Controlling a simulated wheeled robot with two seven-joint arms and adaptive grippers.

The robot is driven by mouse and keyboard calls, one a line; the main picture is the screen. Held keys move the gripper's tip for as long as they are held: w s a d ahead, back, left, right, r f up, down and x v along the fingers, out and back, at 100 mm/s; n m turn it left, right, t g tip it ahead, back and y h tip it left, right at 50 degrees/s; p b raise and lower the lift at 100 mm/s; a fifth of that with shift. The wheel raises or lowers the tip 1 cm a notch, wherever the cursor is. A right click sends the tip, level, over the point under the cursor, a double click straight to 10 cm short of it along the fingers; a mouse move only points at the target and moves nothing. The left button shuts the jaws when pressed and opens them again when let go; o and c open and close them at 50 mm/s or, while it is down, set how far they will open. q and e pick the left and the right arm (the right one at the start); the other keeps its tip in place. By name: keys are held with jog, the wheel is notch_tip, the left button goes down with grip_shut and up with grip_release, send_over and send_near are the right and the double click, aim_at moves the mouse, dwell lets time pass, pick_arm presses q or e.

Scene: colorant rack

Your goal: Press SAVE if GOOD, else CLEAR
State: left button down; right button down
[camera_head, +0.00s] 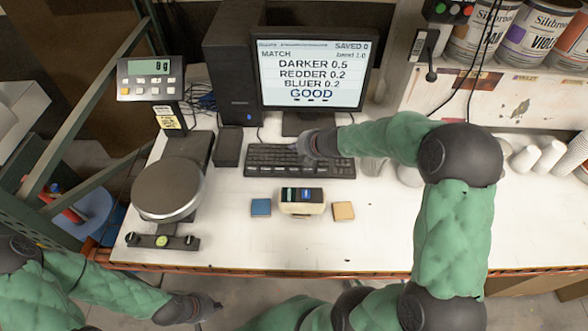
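The monitor (311,75) reads MATCH, DARKER 0.5, REDDER 0.2, BLUER 0.2 and GOOD, with SAVED 0 at the top right. The black keyboard (268,162) lies in front of it; labels for SAVE or CLEAR cannot be read on its keys. My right gripper (303,147) points down and left over the keyboard's upper right part and hides some keys. Contact cannot be told. A small pale device (302,207) with a dark top bearing green and blue patches stands in front of the keyboard. My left gripper (216,305) is low, in front of the table edge, with nothing visible in it.
A blue square (261,207) and an orange square (343,211) flank the device. A scale (168,188) with a display reading 0 g stands left. A computer tower (234,70) is behind. White cups (551,156) lie far right. The white table (400,240) is clear at front right.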

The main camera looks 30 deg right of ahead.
aim_at(295, 171)
jog(key=shift+f, duration=0.1)
notch_tip(295, 171, down, 9)
jog(key=b, duration=0.8)
jog(key=shift+b, duration=0.35)
dwell(0.9)
jog(key=shift+f+b, duration=0.2)
jog(key=shift+b, duration=0.1)
